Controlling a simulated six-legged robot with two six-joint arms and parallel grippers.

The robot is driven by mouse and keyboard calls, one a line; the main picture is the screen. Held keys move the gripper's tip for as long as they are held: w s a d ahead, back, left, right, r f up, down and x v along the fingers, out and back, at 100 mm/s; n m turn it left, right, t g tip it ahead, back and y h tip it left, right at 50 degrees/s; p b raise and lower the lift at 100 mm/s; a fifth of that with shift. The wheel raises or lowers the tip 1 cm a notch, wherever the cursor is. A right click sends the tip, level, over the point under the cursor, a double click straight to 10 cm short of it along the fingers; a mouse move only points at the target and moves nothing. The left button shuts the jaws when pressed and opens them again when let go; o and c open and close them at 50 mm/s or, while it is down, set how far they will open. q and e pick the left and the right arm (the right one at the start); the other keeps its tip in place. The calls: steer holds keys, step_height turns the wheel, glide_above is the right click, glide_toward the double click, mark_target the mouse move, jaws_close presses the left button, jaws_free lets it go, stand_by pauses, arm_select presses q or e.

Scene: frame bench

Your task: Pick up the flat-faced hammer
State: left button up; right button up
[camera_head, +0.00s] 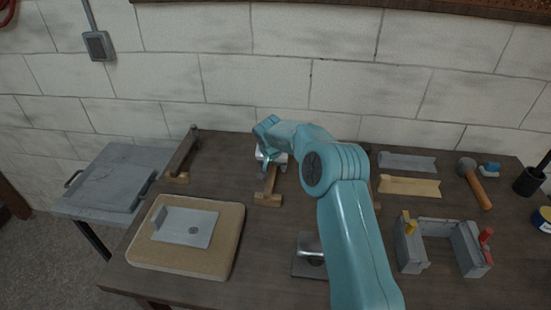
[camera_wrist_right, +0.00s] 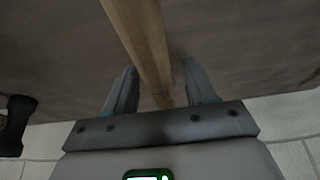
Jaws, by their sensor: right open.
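My right gripper (camera_head: 270,160) is at the back middle of the bench, over a wooden-handled tool (camera_head: 270,182) whose upper end it hides. In the right wrist view, the wooden handle (camera_wrist_right: 142,45) runs between the two open fingers of the gripper (camera_wrist_right: 153,88). Neither finger clearly presses on it. The tool's head is hidden, so I cannot tell its face shape. A small wooden block (camera_head: 268,199) sits at the tool's near end. Another long tool (camera_head: 183,155) leans on a wooden block further left. My left gripper is not in view.
A tan pad with a grey plate (camera_head: 185,226) lies front left. A round-headed mallet (camera_head: 474,182), a dark cup (camera_head: 528,181) and a grey clamp fixture (camera_head: 437,222) are at right. My right arm covers the bench middle. The block wall stands close behind.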

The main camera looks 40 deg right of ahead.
steer(key=shift+w+f+b, duration=0.1)
steer(key=shift+f+b, duration=0.15)
steer(key=shift+b, duration=0.1)
stand_by(0.4)
jaws_close()
